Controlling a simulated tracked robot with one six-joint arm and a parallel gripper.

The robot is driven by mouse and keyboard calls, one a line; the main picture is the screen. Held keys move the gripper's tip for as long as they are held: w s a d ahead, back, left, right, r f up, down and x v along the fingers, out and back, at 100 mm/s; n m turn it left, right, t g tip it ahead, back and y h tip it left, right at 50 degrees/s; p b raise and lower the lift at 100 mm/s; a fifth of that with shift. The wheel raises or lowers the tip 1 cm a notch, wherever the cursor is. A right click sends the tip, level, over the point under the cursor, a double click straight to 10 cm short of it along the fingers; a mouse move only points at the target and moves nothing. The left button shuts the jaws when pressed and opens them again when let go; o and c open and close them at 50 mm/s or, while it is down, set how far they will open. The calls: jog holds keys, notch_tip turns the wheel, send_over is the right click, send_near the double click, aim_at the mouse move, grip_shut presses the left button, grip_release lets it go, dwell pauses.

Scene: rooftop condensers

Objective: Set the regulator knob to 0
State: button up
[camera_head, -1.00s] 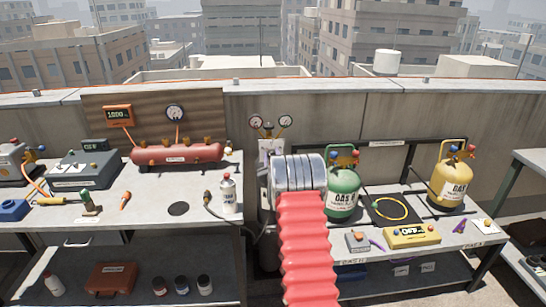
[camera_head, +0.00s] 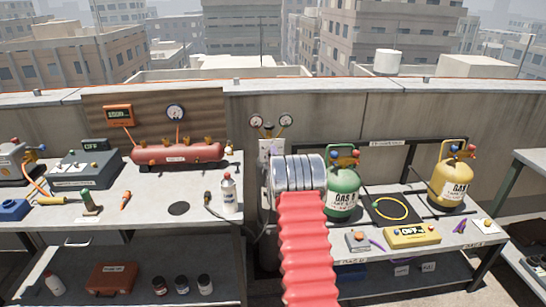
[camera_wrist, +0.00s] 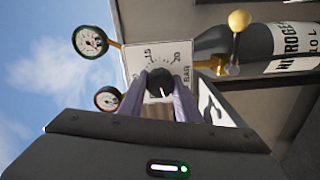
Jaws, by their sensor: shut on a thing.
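The regulator knob (camera_wrist: 158,80) is dark and round, with a pale pointer line. It sits on a white scale plate (camera_wrist: 138,62) marked 15, 20 and BAR, turned sideways in the wrist view. The pointer line points toward the lower right of that picture, away from the 15 and 20 marks. The 0 mark cannot be made out. My gripper (camera_wrist: 161,87) has its two purple fingers shut on the knob, one on each side. In the head view the plate (camera_head: 265,146) shows beyond my arm, which hides the knob and fingers.
Two round gauges (camera_wrist: 90,41) (camera_wrist: 107,98) flank the plate. A dark nitrogen cylinder (camera_wrist: 255,48) with a brass valve lies close by in the wrist view. A green gas cylinder (camera_head: 343,180) stands right of my arm; a bench with a red tank (camera_head: 178,153) is left.

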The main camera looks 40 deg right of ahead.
jog(key=n, duration=0.3)
jog(key=f+n, duration=0.1)
jog(key=n, duration=0.1)
jog(key=shift+a+n, duration=0.2)
jog(key=shift+n, duration=0.2)
jog(key=o, duration=0.8)
jog(key=shift+o, duration=1.3)
jog(key=shift+d+r, duration=0.1)
jog(key=shift+r, duration=0.1)
jog(key=shift+s+r, duration=0.1)
jog(key=v, duration=1.3)
jog(key=shift+s+a, duration=0.2)
jog(key=shift+a, duration=0.15)
